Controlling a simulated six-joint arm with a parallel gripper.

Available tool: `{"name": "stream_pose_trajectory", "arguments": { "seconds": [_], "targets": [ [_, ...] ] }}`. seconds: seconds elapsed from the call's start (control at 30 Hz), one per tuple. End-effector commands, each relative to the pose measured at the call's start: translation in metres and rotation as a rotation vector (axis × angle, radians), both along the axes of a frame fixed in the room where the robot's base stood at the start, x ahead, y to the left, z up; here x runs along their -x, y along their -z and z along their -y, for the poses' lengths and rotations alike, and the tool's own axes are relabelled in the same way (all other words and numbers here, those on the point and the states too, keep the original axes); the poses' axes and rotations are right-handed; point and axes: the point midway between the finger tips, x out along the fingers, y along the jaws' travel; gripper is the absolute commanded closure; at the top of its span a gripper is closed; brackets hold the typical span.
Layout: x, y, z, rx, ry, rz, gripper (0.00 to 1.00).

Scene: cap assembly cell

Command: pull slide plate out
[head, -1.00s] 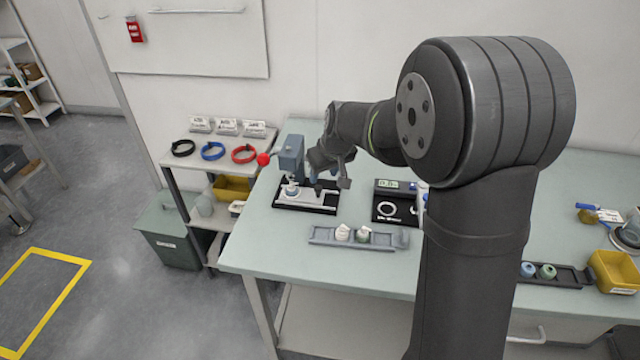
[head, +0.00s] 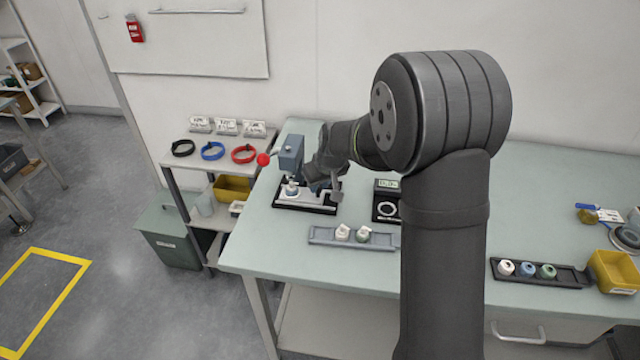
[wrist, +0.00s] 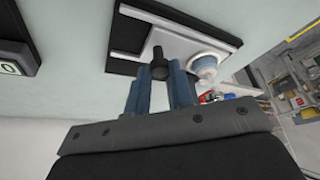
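The light grey slide plate (wrist: 178,42) lies on the black base (wrist: 122,40) of the small press (head: 291,156); in the head view the plate (head: 314,199) shows under the press. A black knob (wrist: 158,66) stands up from the plate. A white and blue capped part (wrist: 205,66) sits on the plate beside the knob. My gripper (wrist: 163,80) has two blue fingers, apart, one on each side of the knob's line. A gap shows between fingers and knob; contact is not visible. In the head view my gripper (head: 324,184) is low beside the press, partly hidden by my wrist.
The press has a red ball handle (head: 263,159) at its left. A grey tray (head: 325,237) with two white-topped parts lies in front. A black device with a display (head: 387,185) stands to the right. A black rack (head: 540,283) with three parts lies further right.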

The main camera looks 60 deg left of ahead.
Motion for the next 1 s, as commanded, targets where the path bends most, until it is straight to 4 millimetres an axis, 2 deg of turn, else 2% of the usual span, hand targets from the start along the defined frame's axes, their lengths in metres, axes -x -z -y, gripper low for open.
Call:
{"name": "stream_pose_trajectory", "arguments": {
  "seconds": [0.27,0.6,1.0],
  "targets": [
    [-0.007,0.0,0.006,0.0,0.002,0.0,1.0],
    [-0.057,0.0,0.056,0.001,0.004,0.0,1.0],
    [-0.065,0.0,0.065,0.002,0.002,0.002,1.0]
  ]
}}
